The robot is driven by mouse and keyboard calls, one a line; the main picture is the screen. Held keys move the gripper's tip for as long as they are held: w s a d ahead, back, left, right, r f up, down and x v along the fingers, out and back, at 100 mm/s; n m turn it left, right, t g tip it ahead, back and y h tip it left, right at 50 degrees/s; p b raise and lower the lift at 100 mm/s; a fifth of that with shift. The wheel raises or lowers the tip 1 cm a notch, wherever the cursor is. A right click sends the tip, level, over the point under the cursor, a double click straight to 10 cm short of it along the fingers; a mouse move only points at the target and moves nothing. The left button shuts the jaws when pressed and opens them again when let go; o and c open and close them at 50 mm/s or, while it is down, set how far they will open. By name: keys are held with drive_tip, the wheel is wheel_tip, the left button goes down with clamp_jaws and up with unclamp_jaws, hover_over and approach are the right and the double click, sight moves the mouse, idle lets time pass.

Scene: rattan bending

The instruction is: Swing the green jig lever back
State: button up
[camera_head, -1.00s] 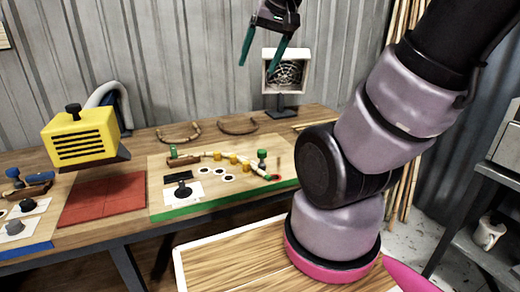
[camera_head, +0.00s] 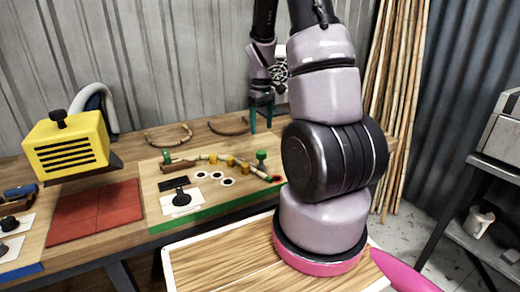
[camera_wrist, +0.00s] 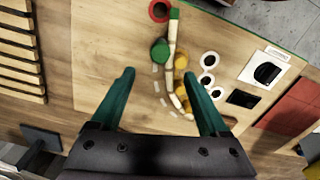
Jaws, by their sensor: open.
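The jig board (camera_head: 160,222) lies on the workbench, with a green front edge. A pale curved rattan strip (camera_head: 243,166) runs along yellow pegs (camera_head: 230,161) on it. A green knob (camera_head: 261,156), which looks like the lever's handle, stands near the strip's right end; it also shows in the wrist view (camera_wrist: 159,50). A second green knob (camera_head: 167,155) stands at the left end by a brown wooden piece (camera_head: 178,166). My gripper (camera_head: 262,122) is open and empty above the board's back right. In the wrist view its teal fingertips (camera_wrist: 160,76) point toward the handle without touching it.
A yellow slotted machine (camera_head: 66,146) and red mat (camera_head: 95,211) are at left. Bent rattan pieces (camera_head: 168,137) lie at the back. Bamboo poles (camera_head: 396,95) lean at right.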

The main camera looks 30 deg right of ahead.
sight(261, 152)
wheel_tip(261, 152, down, 10)
idle(0.4)
clamp_jaws()
idle(1.3)
